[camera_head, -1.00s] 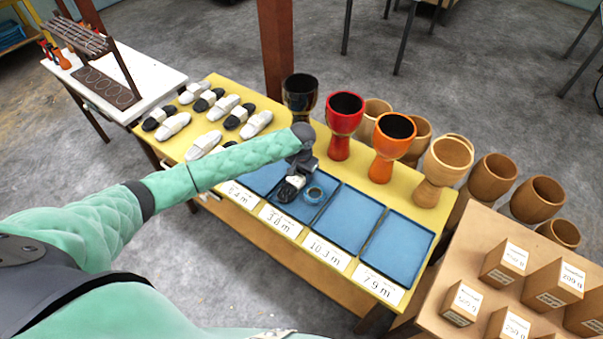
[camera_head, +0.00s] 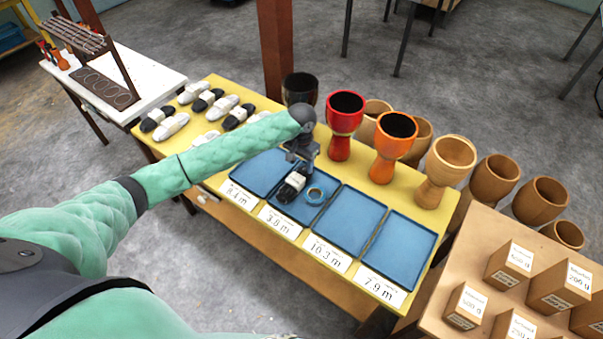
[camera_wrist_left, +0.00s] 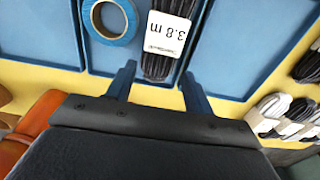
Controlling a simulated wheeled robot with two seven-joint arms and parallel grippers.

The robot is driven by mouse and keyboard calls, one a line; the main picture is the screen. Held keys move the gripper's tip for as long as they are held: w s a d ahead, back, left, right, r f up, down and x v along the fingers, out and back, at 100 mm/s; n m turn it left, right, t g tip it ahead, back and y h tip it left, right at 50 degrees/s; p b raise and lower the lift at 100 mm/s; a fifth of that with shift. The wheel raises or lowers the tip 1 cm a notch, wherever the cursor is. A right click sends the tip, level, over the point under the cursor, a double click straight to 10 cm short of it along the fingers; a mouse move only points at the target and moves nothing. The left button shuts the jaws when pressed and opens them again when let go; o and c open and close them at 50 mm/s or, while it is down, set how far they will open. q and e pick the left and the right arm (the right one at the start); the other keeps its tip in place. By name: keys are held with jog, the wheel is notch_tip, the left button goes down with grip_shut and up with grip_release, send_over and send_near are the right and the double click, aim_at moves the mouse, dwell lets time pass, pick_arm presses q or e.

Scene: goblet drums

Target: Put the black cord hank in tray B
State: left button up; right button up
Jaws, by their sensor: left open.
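The black cord hank (camera_head: 291,187) with a white paper band lies in the second blue tray from the left (camera_head: 283,207), behind the 3.8 m card. A blue tape ring (camera_head: 315,195) lies in the same tray, to the right of the hank. In the left wrist view the hank (camera_wrist_left: 161,63) has a band reading 3.8 m, and the tape ring (camera_wrist_left: 111,20) is beside it. My left gripper (camera_head: 301,165) is just behind the hank, open and empty. In the wrist view its spread fingers (camera_wrist_left: 158,72) stand either side of the hank's near end. No tray letter is legible. My right gripper is out of view.
Other blue trays flank this one, with length cards in front. Several black and white hanks (camera_head: 208,99) lie at the table's left. A red drum (camera_head: 344,112), an orange drum (camera_head: 393,135) and other goblet drums stand behind and right. Labelled wooden blocks (camera_head: 508,262) stand at lower right.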

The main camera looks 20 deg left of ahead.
pick_arm(q)
notch_tip(320, 180, up, 4)
jog(key=shift+f+b, duration=0.1)
jog(key=shift+b, duration=0.4)
jog(key=shift+r, duration=0.75)
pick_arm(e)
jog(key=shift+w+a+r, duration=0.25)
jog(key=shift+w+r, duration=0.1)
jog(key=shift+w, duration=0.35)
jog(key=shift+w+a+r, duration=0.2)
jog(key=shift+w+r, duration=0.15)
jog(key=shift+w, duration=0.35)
